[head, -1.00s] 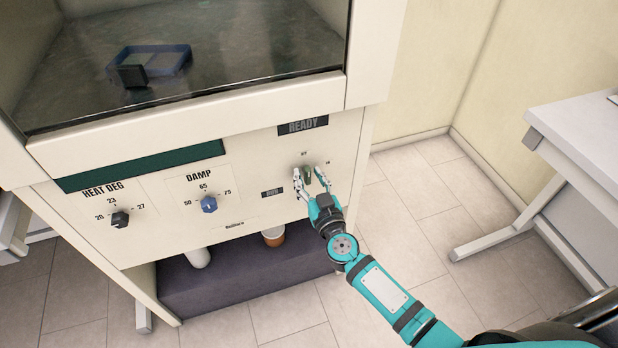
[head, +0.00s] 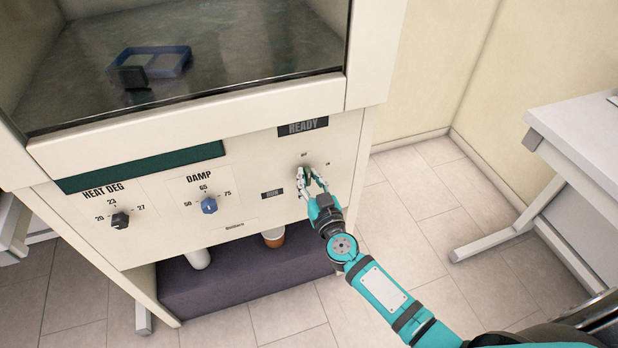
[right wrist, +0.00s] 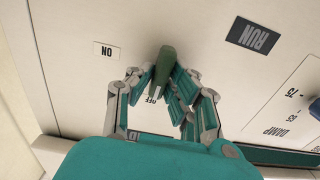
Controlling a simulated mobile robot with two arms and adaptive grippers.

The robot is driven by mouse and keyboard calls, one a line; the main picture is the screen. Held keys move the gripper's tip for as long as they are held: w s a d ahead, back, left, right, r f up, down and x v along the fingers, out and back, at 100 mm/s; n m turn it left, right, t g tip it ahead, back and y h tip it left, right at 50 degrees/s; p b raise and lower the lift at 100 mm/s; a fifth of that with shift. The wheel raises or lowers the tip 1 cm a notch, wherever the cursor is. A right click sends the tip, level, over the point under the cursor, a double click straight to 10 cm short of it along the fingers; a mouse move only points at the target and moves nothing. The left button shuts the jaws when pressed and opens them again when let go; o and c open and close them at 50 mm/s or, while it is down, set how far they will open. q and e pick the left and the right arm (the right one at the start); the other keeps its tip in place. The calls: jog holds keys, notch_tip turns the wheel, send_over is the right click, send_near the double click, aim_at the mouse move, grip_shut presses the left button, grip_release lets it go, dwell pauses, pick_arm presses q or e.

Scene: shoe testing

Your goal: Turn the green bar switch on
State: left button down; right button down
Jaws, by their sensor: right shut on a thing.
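The green bar switch (right wrist: 164,66) is on the machine's cream front panel. In the right wrist view it points near the small OFF mark, with the ON label (right wrist: 107,50) off to the left. In the head view only a bit of the switch (head: 307,173) shows between the fingers, below the READY display (head: 303,127). My right gripper (head: 312,182) is shut on the switch, one finger on each side. The right wrist view shows the same gripper (right wrist: 160,84) with its fingertips at the bar's sides. My left gripper is not in view.
A black HEAT DEG knob (head: 120,220) and a blue DAMP knob (head: 209,205) are left on the panel. A RUN label (head: 272,193) is just left of my gripper. A glass-fronted chamber holding a blue tray (head: 178,61) is above. A grey-white table (head: 580,130) stands right.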

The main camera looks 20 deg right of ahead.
jog(key=m+p, duration=0.1)
jog(key=m, duration=0.6)
jog(key=shift+d+f+m, duration=0.1)
jog(key=shift+d+m, duration=0.05)
jog(key=shift+m, duration=0.25)
jog(key=m, duration=0.5)
jog(key=m+b, duration=0.1)
jog(key=m, duration=0.4)
jog(key=shift+d+f+b, duration=0.15)
jog(key=shift+f+b, duration=0.05)
jog(key=shift+b, duration=0.1)
jog(key=c, duration=1.3)
grip_release()
